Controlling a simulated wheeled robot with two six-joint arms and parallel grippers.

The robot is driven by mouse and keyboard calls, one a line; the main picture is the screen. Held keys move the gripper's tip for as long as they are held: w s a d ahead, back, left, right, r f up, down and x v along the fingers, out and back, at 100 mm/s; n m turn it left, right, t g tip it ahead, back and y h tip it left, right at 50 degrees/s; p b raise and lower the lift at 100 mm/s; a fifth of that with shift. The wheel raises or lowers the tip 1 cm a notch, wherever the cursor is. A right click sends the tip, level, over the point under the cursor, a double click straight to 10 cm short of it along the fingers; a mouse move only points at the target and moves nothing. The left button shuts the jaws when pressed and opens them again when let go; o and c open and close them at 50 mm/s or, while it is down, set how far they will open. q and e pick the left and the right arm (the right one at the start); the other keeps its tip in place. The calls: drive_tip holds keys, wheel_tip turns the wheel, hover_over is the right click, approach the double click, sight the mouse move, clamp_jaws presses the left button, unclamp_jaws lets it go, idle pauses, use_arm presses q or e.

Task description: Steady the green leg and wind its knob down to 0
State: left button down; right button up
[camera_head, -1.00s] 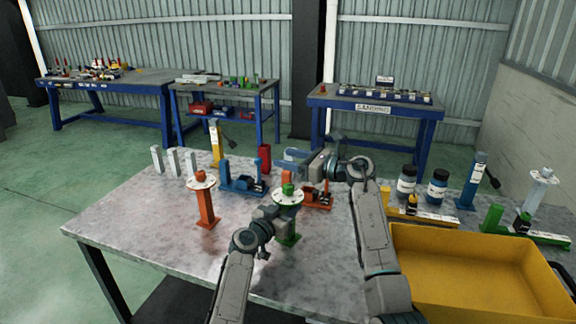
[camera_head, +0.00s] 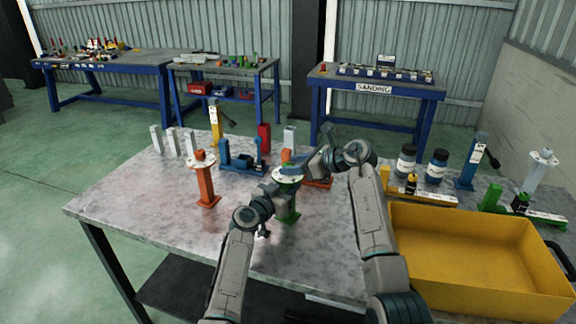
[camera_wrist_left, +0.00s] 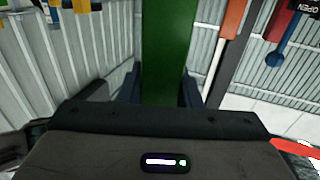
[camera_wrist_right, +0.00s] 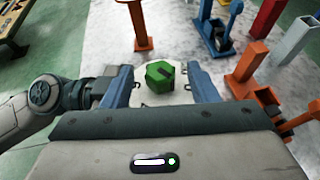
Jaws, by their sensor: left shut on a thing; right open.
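The green leg (camera_head: 289,212) stands upright on the table, its round white dial plate (camera_head: 288,178) at the top. My left gripper (camera_head: 274,190) is shut on the leg's post below the plate; the green post (camera_wrist_left: 165,50) fills the space between its fingers in the left wrist view. My right gripper (camera_head: 291,169) is open just over the leg's top. In the right wrist view the green knob (camera_wrist_right: 160,76) lies between its parted fingers, with gaps at both sides. The knob is hidden in the head view, and I cannot read the dial.
An orange leg (camera_head: 205,185) with a similar plate stands to the left. A blue clamp-like part (camera_head: 240,158) and a red-orange one (camera_head: 318,184) stand behind. A yellow bin (camera_head: 470,285) takes up the front right. The front left of the table is clear.

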drive_tip(key=shift+x, duration=1.15)
drive_tip(key=c, duration=1)
drive_tip(key=shift+o, duration=0.2)
drive_tip(key=shift+n+g, duration=0.3)
drive_tip(key=shift+w+n+g+y, duration=0.1)
drive_tip(key=shift+n+g+y, duration=0.3)
drive_tip(key=shift+n+g, duration=0.9)
drive_tip(key=shift+w+n+g+y, duration=0.1)
drive_tip(key=shift+n+g+y, duration=0.3)
drive_tip(key=shift+n+g, duration=0.85)
drive_tip(key=shift+g, duration=0.25)
drive_tip(key=shift+s+n+g, duration=0.15)
drive_tip(key=shift+n+g, duration=0.1)
drive_tip(key=shift+g, duration=0.15)
